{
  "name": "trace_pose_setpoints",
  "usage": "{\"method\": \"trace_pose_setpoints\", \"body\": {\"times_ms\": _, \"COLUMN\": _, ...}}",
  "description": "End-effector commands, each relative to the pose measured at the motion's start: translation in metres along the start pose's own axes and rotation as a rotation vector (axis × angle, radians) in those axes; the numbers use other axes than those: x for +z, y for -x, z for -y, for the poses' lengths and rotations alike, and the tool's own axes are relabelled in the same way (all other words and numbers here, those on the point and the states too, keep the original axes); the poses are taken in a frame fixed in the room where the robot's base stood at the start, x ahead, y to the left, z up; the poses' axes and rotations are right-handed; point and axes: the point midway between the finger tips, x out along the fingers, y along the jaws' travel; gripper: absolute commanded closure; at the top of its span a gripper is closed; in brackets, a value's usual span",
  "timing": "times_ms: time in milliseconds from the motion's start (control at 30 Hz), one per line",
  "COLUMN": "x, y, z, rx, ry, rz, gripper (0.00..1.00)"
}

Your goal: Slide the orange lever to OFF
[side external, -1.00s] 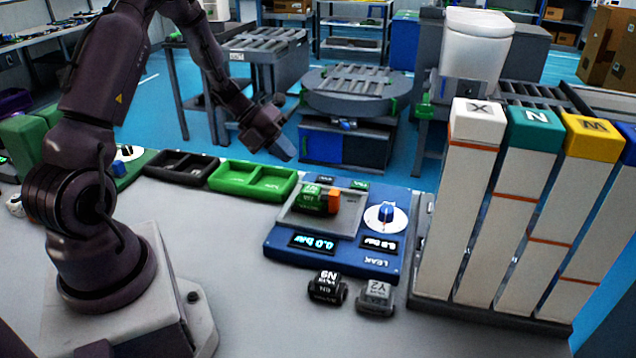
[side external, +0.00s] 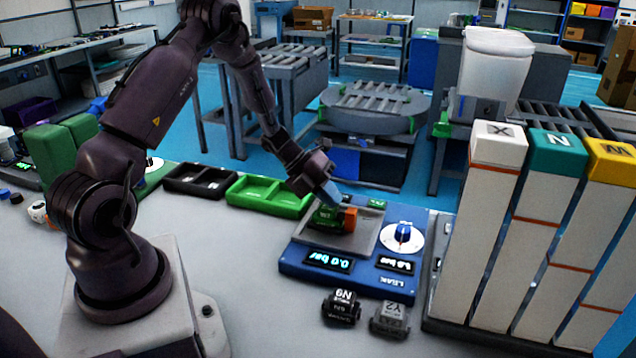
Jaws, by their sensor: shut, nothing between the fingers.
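The orange lever (side external: 350,219) is a small block at the right end of a green valve body (side external: 327,218). The valve lies in the grey recessed tray (side external: 303,236) of a blue leak tester (side external: 305,271). My gripper (side external: 333,196) is shut and empty, angled down just above and behind the valve, close to the lever. I cannot tell whether its tip touches the valve or the lever. No ON or OFF marking can be read from here.
A white dial with a blue knob (side external: 402,236) stands right of the tray. A green bin (side external: 268,196) and a black bin (side external: 199,180) lie left. Tall lettered columns (side external: 490,215) stand right.

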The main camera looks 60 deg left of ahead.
Motion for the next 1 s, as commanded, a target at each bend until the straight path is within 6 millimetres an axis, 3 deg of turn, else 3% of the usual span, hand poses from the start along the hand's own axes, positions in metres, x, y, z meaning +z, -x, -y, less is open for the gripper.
{"method": "trace_pose_setpoints", "body": {"times_ms": 167, "x": 0.0, "y": -0.012, "z": 0.0, "rx": 0.001, "ry": 0.0, "rz": -0.001, "gripper": 1.0}}
{"method": "trace_pose_setpoints", "body": {"times_ms": 533, "x": 0.0, "y": -0.014, "z": 0.001, "rx": 0.0, "ry": 0.0, "rz": 0.0, "gripper": 1.0}}
{"method": "trace_pose_setpoints", "body": {"times_ms": 800, "x": -0.001, "y": -0.037, "z": 0.022, "rx": 0.001, "ry": -0.002, "rz": -0.002, "gripper": 1.0}}
{"method": "trace_pose_setpoints", "body": {"times_ms": 1000, "x": 0.0, "y": -0.037, "z": 0.022, "rx": 0.001, "ry": 0.0, "rz": 0.0, "gripper": 1.0}}
